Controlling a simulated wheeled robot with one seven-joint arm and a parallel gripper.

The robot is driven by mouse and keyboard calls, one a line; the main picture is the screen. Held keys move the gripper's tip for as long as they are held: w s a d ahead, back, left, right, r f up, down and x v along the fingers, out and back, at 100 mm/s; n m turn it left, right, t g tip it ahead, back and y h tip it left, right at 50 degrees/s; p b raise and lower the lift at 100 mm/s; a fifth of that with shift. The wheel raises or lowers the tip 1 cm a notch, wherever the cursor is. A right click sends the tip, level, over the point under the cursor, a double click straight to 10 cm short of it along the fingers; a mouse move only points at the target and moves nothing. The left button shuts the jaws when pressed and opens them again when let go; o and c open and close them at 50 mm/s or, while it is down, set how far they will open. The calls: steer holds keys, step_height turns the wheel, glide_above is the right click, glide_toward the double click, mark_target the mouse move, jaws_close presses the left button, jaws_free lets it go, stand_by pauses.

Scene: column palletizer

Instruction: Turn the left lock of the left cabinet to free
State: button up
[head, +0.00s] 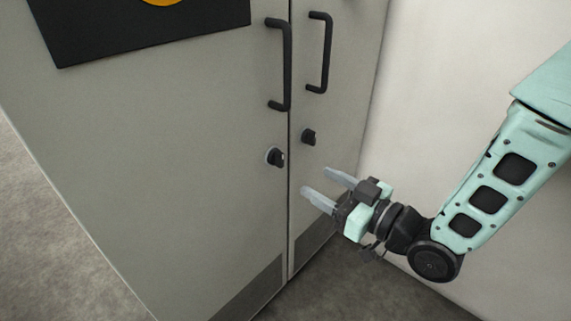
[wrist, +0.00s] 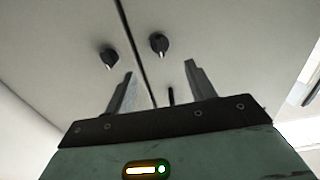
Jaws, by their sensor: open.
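The grey cabinet (head: 200,120) has two doors that meet at a dark seam. A similar right lock (head: 308,137) sits on the right door. My gripper (head: 316,181) is open and empty, to the lower right of both locks and apart from them. In the wrist view the gripper (wrist: 157,85) shows both fingers spread, with one knob (wrist: 109,57) and another knob (wrist: 159,44) beyond them, on either side of the seam. I cannot tell for sure which is which there.
A black left handle (head: 286,65) and a right handle (head: 326,52) stand out above the locks. A dark panel (head: 130,30) with a yellow mark is on the left door. A pale wall (head: 450,60) is close at the right. Grey floor (head: 350,285) lies below.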

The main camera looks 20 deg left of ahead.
mark_target(283, 162)
steer(key=x, duration=1)
steer(key=shift+a+b, duration=0.1)
steer(key=shift+b, duration=0.3)
steer(key=c, duration=1)
